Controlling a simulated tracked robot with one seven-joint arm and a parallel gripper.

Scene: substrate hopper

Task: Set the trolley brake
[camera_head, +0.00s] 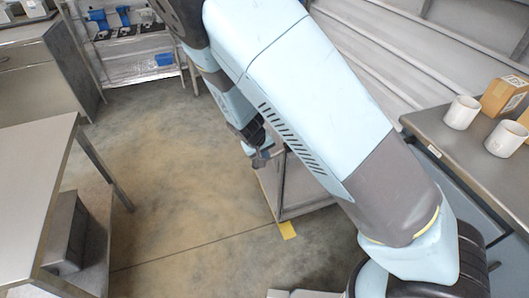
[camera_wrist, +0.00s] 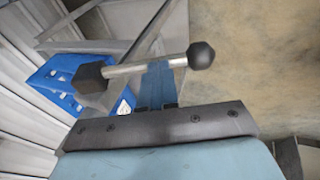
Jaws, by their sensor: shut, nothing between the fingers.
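In the wrist view, a metal lever bar (camera_wrist: 145,67) runs from a dark hub (camera_wrist: 90,84) on the left to a black knob (camera_wrist: 201,56) on the right. It looks like the trolley's brake lever. My gripper (camera_wrist: 157,68) is shut and empty, its fingertips right at the middle of the bar. I cannot tell whether they touch it. In the head view, my gripper (camera_head: 262,157) hangs low beside a grey metal trolley (camera_head: 300,200), which my arm largely hides. The lever cannot be made out there.
A blue crate (camera_wrist: 52,85) lies behind the lever in the wrist view. A steel table (camera_head: 40,170) stands at left, and a counter (camera_head: 465,150) with white mugs (camera_head: 461,112) and boxes at right.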

